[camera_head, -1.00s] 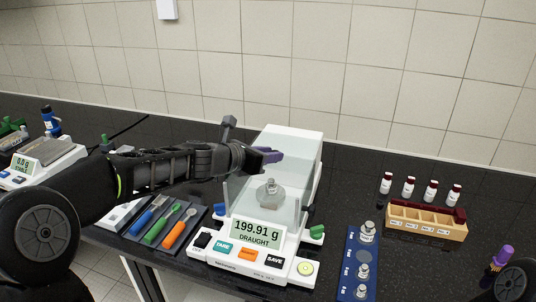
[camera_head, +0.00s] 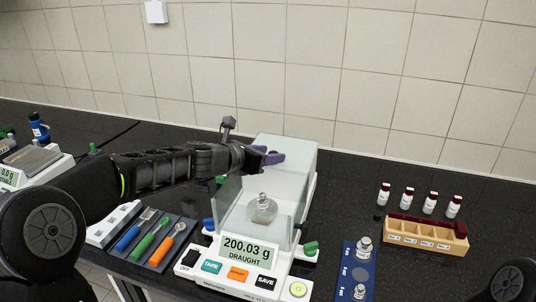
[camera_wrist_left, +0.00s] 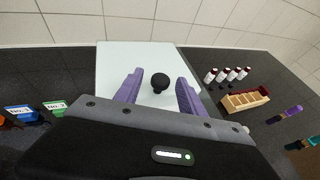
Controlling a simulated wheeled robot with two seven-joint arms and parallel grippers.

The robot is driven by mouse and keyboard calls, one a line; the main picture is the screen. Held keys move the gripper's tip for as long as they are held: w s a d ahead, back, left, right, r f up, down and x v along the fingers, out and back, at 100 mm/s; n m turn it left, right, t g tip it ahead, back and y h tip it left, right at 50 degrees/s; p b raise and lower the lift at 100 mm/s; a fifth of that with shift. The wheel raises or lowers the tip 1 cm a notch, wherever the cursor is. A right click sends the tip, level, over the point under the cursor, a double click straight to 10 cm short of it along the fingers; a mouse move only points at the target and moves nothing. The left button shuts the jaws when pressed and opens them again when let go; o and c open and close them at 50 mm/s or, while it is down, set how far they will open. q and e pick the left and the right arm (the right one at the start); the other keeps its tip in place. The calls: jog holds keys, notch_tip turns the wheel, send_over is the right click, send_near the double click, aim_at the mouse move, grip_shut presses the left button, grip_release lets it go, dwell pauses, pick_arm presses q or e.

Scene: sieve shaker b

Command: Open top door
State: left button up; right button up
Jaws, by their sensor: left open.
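The balance (camera_head: 190,285) stands on the dark bench, with its display reading 200.03 g DRAUGHT. Its clear chamber holds a metal weight (camera_head: 263,208). The pale top door (camera_wrist_left: 125,62) fills the middle of the left wrist view and bears a round black knob (camera_wrist_left: 160,82). My left gripper (camera_head: 270,157) is over the chamber's top. Its purple fingers are open, one on either side of the knob, with gaps visible in the left wrist view (camera_wrist_left: 159,93). I cannot tell how far the door stands open. My right gripper is not in view in the head view.
Left of the balance lies a tray of tools (camera_head: 152,240). To the right are a blue weight holder (camera_head: 357,272), a wooden rack (camera_head: 425,236) and several red-capped vials (camera_head: 408,201). Another balance (camera_head: 35,165) stands at far left. A tiled wall is behind.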

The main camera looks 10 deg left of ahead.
pick_arm(q)
jog(key=shift+s, duration=0.1)
jog(key=v, duration=0.7)
jog(key=shift+s+a, duration=0.2)
jog(key=shift+s, duration=0.05)
